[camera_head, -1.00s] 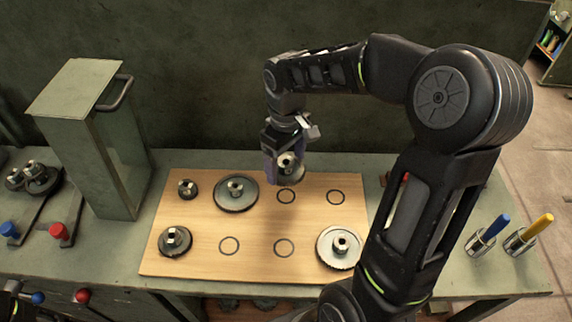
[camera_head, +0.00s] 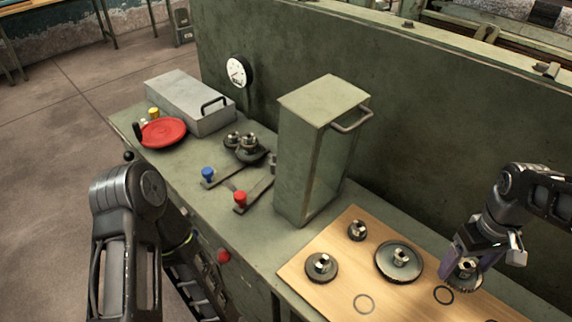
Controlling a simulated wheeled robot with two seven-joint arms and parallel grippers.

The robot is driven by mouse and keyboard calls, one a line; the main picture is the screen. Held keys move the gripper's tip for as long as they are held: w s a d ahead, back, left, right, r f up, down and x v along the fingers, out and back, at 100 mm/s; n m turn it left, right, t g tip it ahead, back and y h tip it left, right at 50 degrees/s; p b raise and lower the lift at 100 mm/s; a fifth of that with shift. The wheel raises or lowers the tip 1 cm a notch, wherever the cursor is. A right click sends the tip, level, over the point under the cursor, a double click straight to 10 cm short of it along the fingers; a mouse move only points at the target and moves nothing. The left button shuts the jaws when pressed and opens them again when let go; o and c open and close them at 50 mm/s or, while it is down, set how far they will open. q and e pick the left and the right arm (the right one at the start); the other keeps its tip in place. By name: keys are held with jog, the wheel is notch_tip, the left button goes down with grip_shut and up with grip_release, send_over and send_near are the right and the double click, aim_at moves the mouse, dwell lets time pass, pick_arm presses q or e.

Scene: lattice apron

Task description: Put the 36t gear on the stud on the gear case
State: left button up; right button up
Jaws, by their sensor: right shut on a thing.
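My right gripper (camera_head: 463,262) is shut on a dark toothed gear (camera_head: 467,270) with a bright metal hub, over the right part of the wooden board (camera_head: 328,243). I cannot read its tooth count. Other gears sit on the board: a large one (camera_head: 399,262), a small one (camera_head: 357,230) and a medium one (camera_head: 321,268). Left of the tall green box, a dark gear assembly (camera_head: 246,146) with bright hubs is on the bench; it may be the gear case, and I cannot pick out a bare stud. My left arm (camera_head: 125,225) shows at left, its gripper out of view.
The tall green box (camera_head: 318,150) with a handle stands between the assembly and the board. A blue knob (camera_head: 208,173) and a red knob (camera_head: 240,198) rise in front of the assembly. A grey lidded box (camera_head: 190,104) and a red round plate (camera_head: 163,132) lie farther left.

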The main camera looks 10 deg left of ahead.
jog(key=shift+w, duration=0.1)
jog(key=w+a+f+m, duration=0.1)
jog(key=w+a+m, duration=0.1)
jog(key=w+a, duration=0.8)
jog(key=shift+w+a+f+m, duration=0.15)
jog(key=shift+a+f+m, duration=0.2)
jog(key=shift+a, duration=0.85)
